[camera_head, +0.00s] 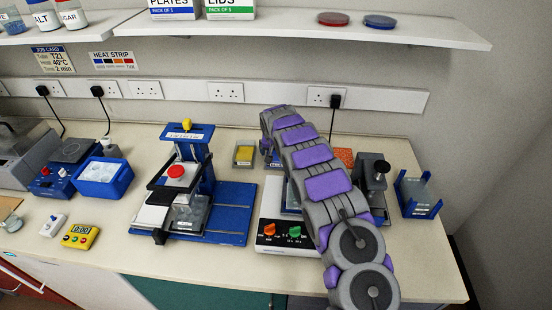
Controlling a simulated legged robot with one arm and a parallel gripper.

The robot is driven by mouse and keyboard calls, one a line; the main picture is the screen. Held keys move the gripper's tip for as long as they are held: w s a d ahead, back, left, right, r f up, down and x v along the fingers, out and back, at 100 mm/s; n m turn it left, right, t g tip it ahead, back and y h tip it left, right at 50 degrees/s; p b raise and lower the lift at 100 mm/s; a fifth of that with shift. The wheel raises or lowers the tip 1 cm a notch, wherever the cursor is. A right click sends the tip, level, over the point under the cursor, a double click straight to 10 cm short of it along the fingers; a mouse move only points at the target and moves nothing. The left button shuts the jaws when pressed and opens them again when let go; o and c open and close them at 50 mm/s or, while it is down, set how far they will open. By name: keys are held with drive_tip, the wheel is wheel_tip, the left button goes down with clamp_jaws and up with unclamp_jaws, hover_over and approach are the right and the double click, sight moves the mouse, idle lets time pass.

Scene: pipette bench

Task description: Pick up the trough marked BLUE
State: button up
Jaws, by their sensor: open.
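No label reading BLUE can be made out. A small trough with yellow contents (244,155) stands at the back of the bench, its front label too small to read. Just right of it, a small blue piece (276,160) shows beside my arm, mostly hidden, so I cannot tell whether it is the BLUE trough. An orange item (344,156) shows right of my arm, partly covered. My gripper (266,147) is open at the far end of my arm, pointing down by the blue piece. Its fingertips are largely hidden, and I see nothing held.
A white device with orange and green knobs (271,242) sits under my arm. A blue-based stand with a red cap (232,215) is to its left. A dark instrument (373,172) and a blue rack (417,197) stand at right. A shelf (420,32) overhangs the back.

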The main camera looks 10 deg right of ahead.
sight(276, 158)
drive_tip(key=shift+f, duration=0.3)
idle(0.4)
drive_tip(key=c, duration=0.8)
drive_tip(key=shift+r, duration=0.1)
wheel_tip(276, 158, up, 10)
drive_tip(key=shift+r+p, duration=0.2)
drive_tip(key=shift+p, duration=0.75)
drive_tip(key=shift+r+p, duration=0.8)
drive_tip(key=shift+r, duration=0.7)
